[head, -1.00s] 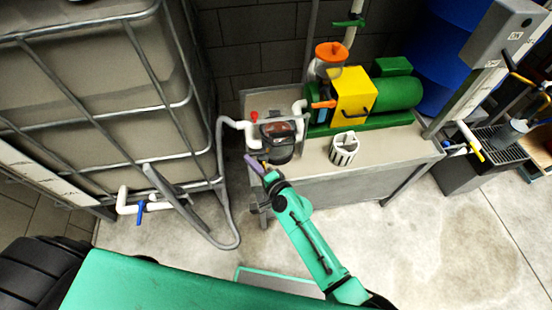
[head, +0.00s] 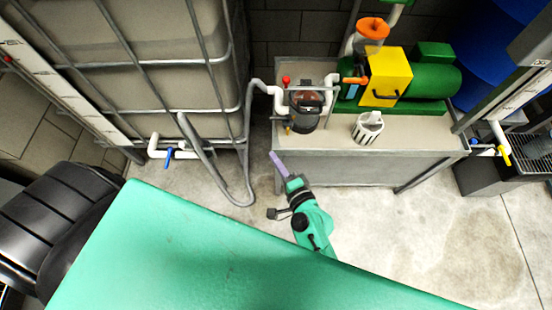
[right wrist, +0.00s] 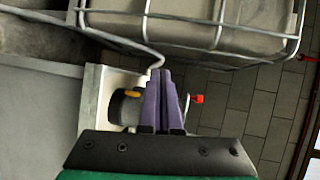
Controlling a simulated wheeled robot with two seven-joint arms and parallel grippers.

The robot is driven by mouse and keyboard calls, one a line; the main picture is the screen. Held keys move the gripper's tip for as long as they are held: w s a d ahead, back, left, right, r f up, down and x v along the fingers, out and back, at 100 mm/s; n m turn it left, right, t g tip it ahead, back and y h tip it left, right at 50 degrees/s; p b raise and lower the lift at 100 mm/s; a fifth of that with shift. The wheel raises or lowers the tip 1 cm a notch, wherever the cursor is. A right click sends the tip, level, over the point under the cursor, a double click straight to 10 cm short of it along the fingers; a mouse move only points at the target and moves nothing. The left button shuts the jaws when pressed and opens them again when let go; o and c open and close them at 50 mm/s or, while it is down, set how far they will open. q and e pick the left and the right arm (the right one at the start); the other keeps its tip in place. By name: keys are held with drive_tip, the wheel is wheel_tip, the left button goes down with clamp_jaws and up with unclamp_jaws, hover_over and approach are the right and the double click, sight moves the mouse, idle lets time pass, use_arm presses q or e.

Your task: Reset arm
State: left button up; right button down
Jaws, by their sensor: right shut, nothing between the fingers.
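My right gripper (head: 278,163) is in front of the metal table, below its front left corner in the head view. Its purple fingers are shut with nothing between them; they also show together in the right wrist view (right wrist: 160,100). The dark filter housing (head: 305,107) stands on the table's left end, apart from the gripper. A white slotted filter basket (head: 368,127) stands on the table. My left gripper is not in view.
The table (head: 430,130) carries a green and yellow pump (head: 386,78) with an orange cap. A caged tank (head: 150,60) stands at the left, with a grey hose (head: 215,185) hanging in front. Concrete floor is clear at the right.

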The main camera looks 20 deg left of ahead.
drive_tip(key=shift+w+a+f, duration=0.1)
drive_tip(key=shift+w, duration=0.05)
drive_tip(key=s+d+f+n+g+h+p, duration=0.1)
drive_tip(key=s+d+f+n+g+h, duration=0.2)
drive_tip(key=d+f, duration=0.8)
drive_tip(key=s+d+f+n+g+h, duration=0.25)
drive_tip(key=s+d+f+h, duration=0.2)
drive_tip(key=d+f, duration=0.7)
drive_tip(key=s+d+f+n+g+h, duration=0.2)
drive_tip(key=s+d+f, duration=0.3)
drive_tip(key=s+d, duration=0.3)
drive_tip(key=s+d+f+n+g+h, duration=0.2)
drive_tip(key=s+d+f, duration=0.3)
drive_tip(key=s, duration=0.5)
drive_tip(key=d+n, duration=0.1)
drive_tip(key=d, duration=0.1)
drive_tip(key=shift+d+p, duration=0.35)
drive_tip(key=shift+d, duration=0.05)
